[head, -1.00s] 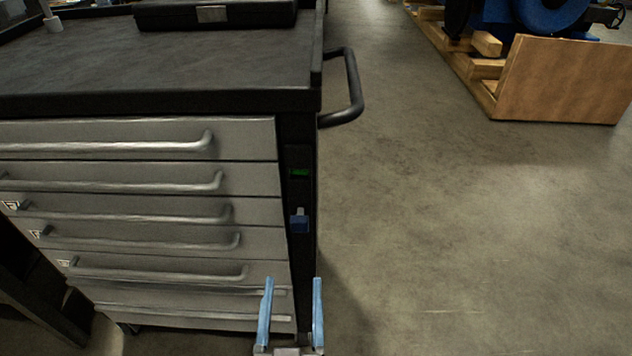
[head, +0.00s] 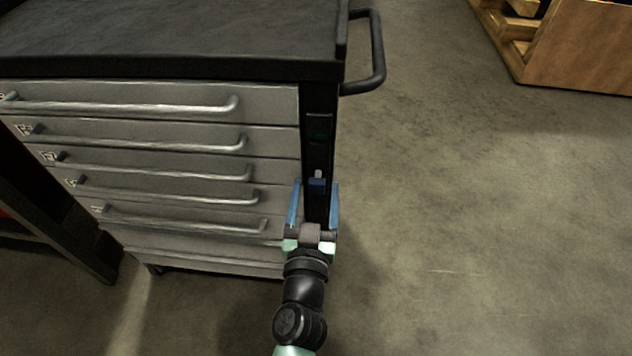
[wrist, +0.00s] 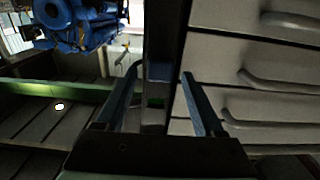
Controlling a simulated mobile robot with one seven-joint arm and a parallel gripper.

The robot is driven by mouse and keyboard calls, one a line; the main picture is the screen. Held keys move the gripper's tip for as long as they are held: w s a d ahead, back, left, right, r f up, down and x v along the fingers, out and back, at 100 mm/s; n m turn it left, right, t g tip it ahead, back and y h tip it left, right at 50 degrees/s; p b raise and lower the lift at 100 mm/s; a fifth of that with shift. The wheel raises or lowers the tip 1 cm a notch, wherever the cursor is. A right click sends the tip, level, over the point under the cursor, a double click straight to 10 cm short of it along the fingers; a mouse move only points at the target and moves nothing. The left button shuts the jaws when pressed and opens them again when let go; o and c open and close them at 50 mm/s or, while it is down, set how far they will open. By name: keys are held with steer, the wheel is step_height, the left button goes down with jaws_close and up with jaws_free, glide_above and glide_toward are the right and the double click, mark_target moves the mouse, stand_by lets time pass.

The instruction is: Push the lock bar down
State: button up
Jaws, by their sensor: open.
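The lock bar (head: 319,155) is a dark upright strip on the right front corner of the grey drawer cabinet. My gripper (head: 315,184) is open and empty. Its blue fingers stand to either side of the tab; contact cannot be told.
Drawer handles (head: 200,172) stick out left of my gripper. A black side handle (head: 378,60) juts from the cabinet's upper right. Floor (head: 480,220) to the right is clear, with a wooden crate (head: 590,50) at the far right.

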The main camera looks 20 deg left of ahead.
steer(key=shift+w+a, duration=0.15)
steer(key=shift+w, duration=0.4)
jaws_close()
stand_by(1.1)
